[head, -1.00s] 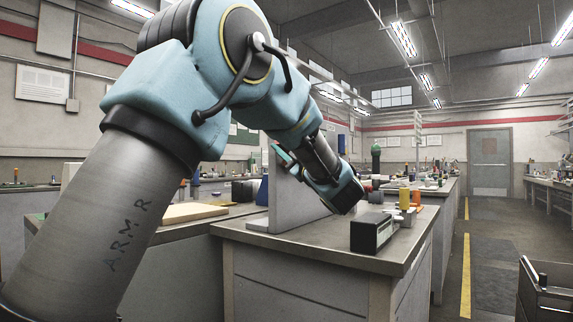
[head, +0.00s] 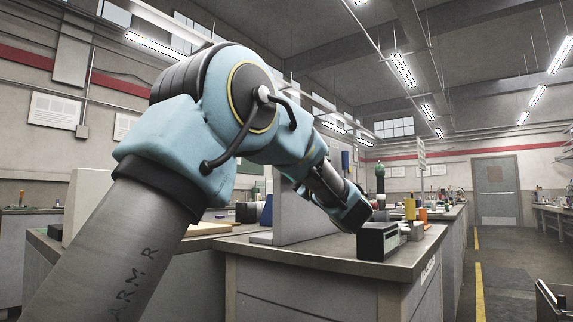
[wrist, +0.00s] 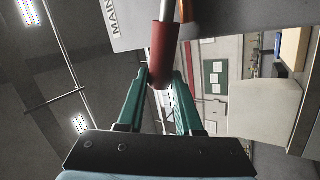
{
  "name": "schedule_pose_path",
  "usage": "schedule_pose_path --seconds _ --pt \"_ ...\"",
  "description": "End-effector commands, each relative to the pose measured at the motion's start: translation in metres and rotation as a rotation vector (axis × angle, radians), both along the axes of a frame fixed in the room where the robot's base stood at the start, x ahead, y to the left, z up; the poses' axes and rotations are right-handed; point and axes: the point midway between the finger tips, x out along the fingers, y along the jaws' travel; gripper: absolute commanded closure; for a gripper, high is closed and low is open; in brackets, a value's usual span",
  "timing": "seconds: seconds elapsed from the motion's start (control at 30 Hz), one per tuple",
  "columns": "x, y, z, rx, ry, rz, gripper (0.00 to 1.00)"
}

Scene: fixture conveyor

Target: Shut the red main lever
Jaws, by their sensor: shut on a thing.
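The red main lever (wrist: 163,55) shows in the wrist view as a red grip on a pale metal rod. It hangs in front of a grey panel (wrist: 142,14) with a label reading "MAIN" (wrist: 112,14). My gripper (wrist: 163,82) has its two green fingers on either side of the grip's end and is shut on it. In the head view, an upright grey panel (head: 291,207) stands on the bench beside my forearm. I cannot make out the lever or the fingertips there.
The bench (head: 310,262) bears a dark box (head: 378,241) near its right edge, with a yellow cylinder (head: 410,208) and an orange one (head: 423,215) behind. An aisle with a yellow floor line (head: 479,285) lies open at the right.

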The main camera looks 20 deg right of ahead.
Motion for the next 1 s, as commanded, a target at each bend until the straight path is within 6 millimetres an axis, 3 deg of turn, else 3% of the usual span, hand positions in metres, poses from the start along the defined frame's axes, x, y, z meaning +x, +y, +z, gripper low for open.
schedule_pose_path --seconds 0.07,0.1,0.33,0.67,1.0 --pt "0.000 0.001 -0.002 0.000 0.004 0.004 1.00" --pt "0.000 0.001 -0.002 0.000 0.003 0.004 0.63" --pt "0.000 0.001 -0.002 0.000 0.002 0.002 0.38" --pt "-0.003 -0.001 -0.003 0.002 0.002 0.001 0.36" --pt "-0.045 -0.014 -0.031 0.002 0.004 -0.001 0.36"
